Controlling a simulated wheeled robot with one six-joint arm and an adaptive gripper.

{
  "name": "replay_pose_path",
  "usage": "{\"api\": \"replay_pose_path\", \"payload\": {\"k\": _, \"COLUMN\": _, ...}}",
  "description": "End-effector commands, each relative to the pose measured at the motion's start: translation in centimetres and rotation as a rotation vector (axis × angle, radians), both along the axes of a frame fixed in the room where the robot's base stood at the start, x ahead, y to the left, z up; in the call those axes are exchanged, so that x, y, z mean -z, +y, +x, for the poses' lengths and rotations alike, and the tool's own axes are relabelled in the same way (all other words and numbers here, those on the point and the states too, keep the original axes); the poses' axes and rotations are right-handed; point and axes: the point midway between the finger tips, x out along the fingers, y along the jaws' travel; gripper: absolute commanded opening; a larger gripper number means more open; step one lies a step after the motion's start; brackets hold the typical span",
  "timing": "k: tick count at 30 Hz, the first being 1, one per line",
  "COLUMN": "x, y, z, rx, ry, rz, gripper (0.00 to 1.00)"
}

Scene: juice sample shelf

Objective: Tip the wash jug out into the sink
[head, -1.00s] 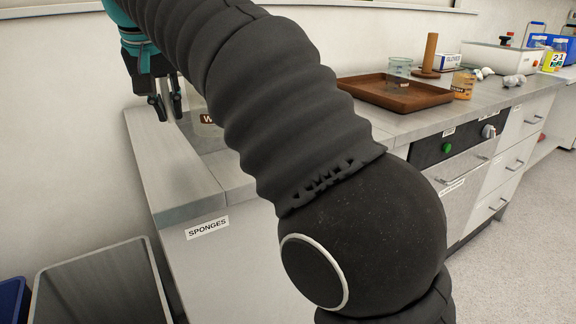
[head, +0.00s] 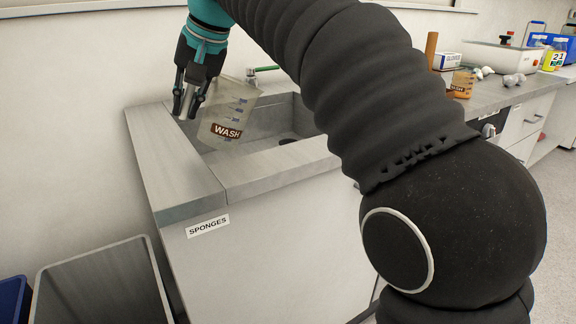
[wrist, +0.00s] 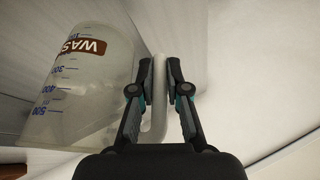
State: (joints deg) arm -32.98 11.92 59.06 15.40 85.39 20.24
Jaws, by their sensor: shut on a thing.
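The wash jug (head: 229,112) is a clear, pale container with a brown WASH label and blue volume marks. It hangs over the sink (head: 268,118), leaning slightly to one side. My gripper (head: 187,110) is at the left of the jug. In the wrist view my gripper (wrist: 159,88) is shut on the jug's pale handle, and the jug (wrist: 82,85) fills the left side, with its volume marks showing. I cannot tell whether liquid is inside. A dark round spot, perhaps the drain (head: 288,141), shows in the sink floor.
A faucet (head: 262,70) stands behind the sink. The grey counter rim (head: 165,165) borders the sink at left and front.

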Motion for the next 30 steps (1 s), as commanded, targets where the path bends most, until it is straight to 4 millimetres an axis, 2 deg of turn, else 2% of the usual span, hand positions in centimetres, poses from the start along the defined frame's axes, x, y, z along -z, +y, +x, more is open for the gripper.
{"api": "replay_pose_path", "payload": {"k": 12, "x": 2.7, "y": -2.3, "z": 1.2, "rx": 0.004, "ry": 0.101, "rz": 0.183, "gripper": 0.0}}
{"api": "replay_pose_path", "payload": {"k": 23, "x": 3.3, "y": -3.1, "z": 1.7, "rx": 0.003, "ry": 0.165, "rz": 0.307, "gripper": 0.0}}
{"api": "replay_pose_path", "payload": {"k": 30, "x": 4.5, "y": -3.3, "z": 1.8, "rx": 0.002, "ry": 0.193, "rz": 0.357, "gripper": 0.0}}
